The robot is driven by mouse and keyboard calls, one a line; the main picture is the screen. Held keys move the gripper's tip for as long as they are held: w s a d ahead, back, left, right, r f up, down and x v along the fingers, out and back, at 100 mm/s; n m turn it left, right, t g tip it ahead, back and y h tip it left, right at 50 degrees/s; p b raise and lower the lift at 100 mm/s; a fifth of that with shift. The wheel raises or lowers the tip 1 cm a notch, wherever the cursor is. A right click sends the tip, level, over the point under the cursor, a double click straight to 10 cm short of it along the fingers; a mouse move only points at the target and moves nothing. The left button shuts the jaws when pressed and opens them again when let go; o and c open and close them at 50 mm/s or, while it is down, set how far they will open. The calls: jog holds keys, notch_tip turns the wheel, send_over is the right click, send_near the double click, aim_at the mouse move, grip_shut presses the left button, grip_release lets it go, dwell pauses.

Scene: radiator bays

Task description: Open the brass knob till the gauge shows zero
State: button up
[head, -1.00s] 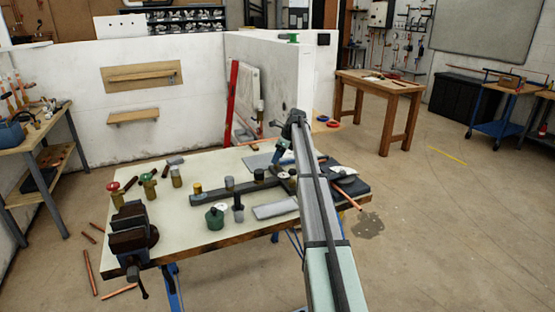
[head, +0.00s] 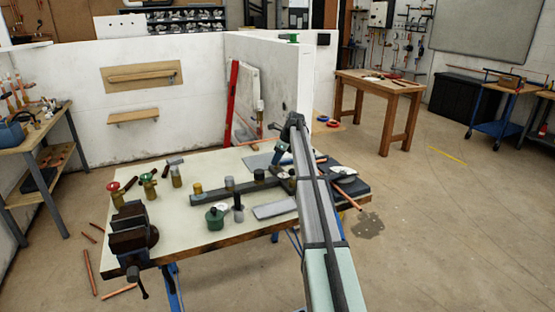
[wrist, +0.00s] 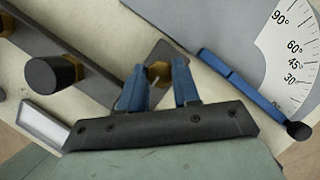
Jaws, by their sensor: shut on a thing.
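The brass knob (wrist: 157,70) shows in the wrist view between the blue fingers of my gripper (wrist: 161,88). It stands on a dark angular base. The fingers are shut on it, and they hide its sides. The gauge (wrist: 272,42) is a white sector on the right, with marks from 90° at the top down through 60°, 45° and 30°. A blue pointer (wrist: 242,83) with a black end lies slanted beside the lowest mark, partly covering its label. In the head view my gripper (head: 284,158) is low over the bench, mostly hidden by my arm.
A dark bar with black-capped brass fittings (wrist: 53,74) lies close to my gripper. The bench (head: 170,225) also carries a dark vise (head: 132,228), a green bottle-like item (head: 214,217) and several valves at the left. The bench's front left surface is mostly clear.

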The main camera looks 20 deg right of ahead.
jog(key=shift+c, duration=0.8)
jog(key=shift+n, duration=0.3)
jog(key=n, duration=0.1)
jog(key=n+g, duration=0.1)
jog(key=n, duration=0.1)
jog(key=shift+w+d+y, duration=0.15)
jog(key=shift+w+y, duration=0.05)
jog(key=shift+y, duration=0.2)
jog(key=n+g, duration=0.2)
jog(key=n, duration=0.3)
jog(key=shift+w, duration=0.1)
jog(key=n+g, duration=0.1)
jog(key=n, duration=0.3)
jog(key=shift+w+g, duration=0.1)
jog(key=shift+g, duration=0.3)
jog(key=shift+n+g+h, duration=0.3)
jog(key=shift+n+g, duration=0.3)
jog(key=shift+n, duration=1.4)
